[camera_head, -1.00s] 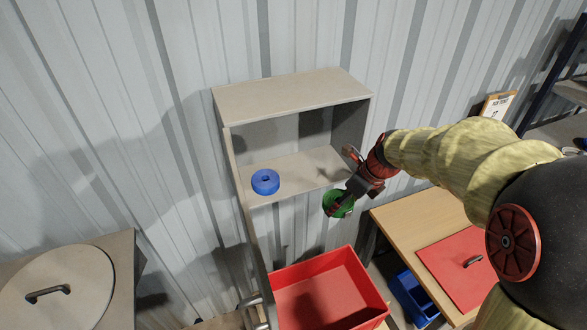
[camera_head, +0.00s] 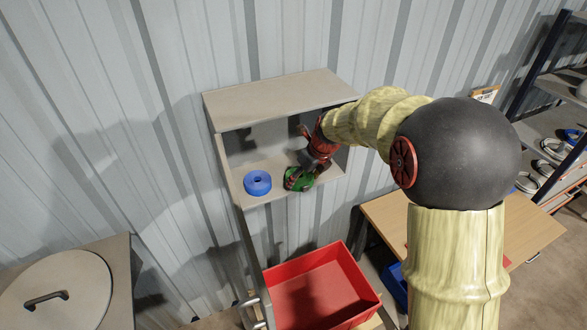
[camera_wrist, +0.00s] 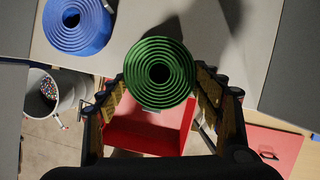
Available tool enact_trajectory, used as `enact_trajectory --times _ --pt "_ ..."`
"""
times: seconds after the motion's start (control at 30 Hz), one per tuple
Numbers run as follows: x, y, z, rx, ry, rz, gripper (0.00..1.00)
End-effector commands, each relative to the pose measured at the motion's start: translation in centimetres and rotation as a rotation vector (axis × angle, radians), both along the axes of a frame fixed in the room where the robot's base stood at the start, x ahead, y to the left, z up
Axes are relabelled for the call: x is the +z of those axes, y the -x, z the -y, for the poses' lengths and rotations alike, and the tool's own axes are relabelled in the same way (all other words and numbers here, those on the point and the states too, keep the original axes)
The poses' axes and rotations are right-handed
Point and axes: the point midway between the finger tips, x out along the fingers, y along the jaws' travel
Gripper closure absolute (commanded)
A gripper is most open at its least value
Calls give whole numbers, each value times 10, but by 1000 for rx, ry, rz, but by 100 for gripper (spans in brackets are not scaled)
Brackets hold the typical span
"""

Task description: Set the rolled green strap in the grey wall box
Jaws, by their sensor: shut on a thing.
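The rolled green strap (camera_head: 299,179) is held in my gripper (camera_head: 297,182), at the front opening of the grey wall box (camera_head: 278,100). In the wrist view the green roll (camera_wrist: 159,72) sits between the two fingers (camera_wrist: 165,95), which press on its sides. The roll overlaps the front edge of the box floor in that view. I cannot tell whether it touches the floor. A rolled blue strap (camera_head: 257,183) lies on the box floor to the left, apart from the green roll; it also shows in the wrist view (camera_wrist: 78,25).
A red bin (camera_head: 322,290) stands below the box. A wooden table (camera_head: 385,215) is at right, with a blue bin (camera_head: 395,285) beneath. A round-lidded container (camera_head: 55,300) is at lower left. Shelves (camera_head: 545,120) stand far right. Box floor behind the rolls looks free.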

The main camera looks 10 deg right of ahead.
Motion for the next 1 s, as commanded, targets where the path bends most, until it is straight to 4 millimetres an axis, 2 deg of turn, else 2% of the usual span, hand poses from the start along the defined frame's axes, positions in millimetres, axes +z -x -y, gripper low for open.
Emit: enact_trajectory --times 0.17,0.4,0.87,0.9,1.0 --pt "1 -12 -6 0 0 1 66" --pt "1 -43 -22 1 0 1 66" --pt "-9 -41 -20 -1 -1 1 66" --pt "-9 -40 -20 -1 0 0 34" --pt "-9 -40 -20 -1 0 0 28"
